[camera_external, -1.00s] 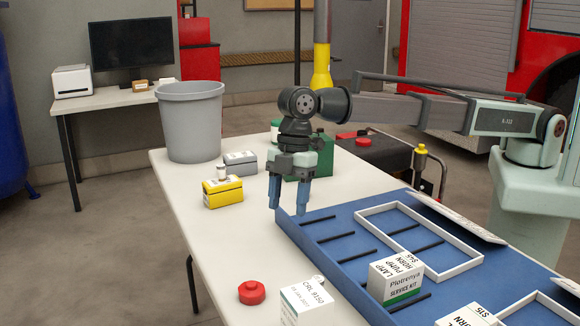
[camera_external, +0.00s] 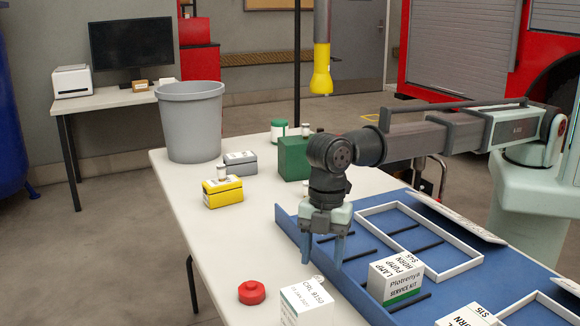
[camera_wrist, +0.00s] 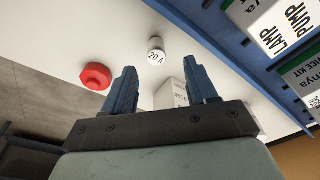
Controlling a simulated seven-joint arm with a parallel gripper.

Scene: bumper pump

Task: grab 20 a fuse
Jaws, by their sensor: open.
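The fuse marked 20 A (camera_wrist: 156,56) is a small white cylinder with a darker top, standing on the table in the wrist view. In the external view only a small pale top (camera_external: 318,280) shows behind a white CRL 9150 box, and it appears to be this fuse. My gripper (camera_external: 322,258) is open and empty, pointing down over the near-left edge of the blue tray. In the wrist view my gripper (camera_wrist: 159,68) has its fingers apart, with the fuse beyond and roughly between the fingertips.
The white box (camera_external: 307,302) stands close to the fuse, with a red round knob (camera_external: 252,292) to its left. The blue tray (camera_external: 290,228) with raised walls holds a Plotrenya box (camera_external: 397,275). Yellow (camera_external: 222,193) and green (camera_external: 292,158) boxes stand farther back.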

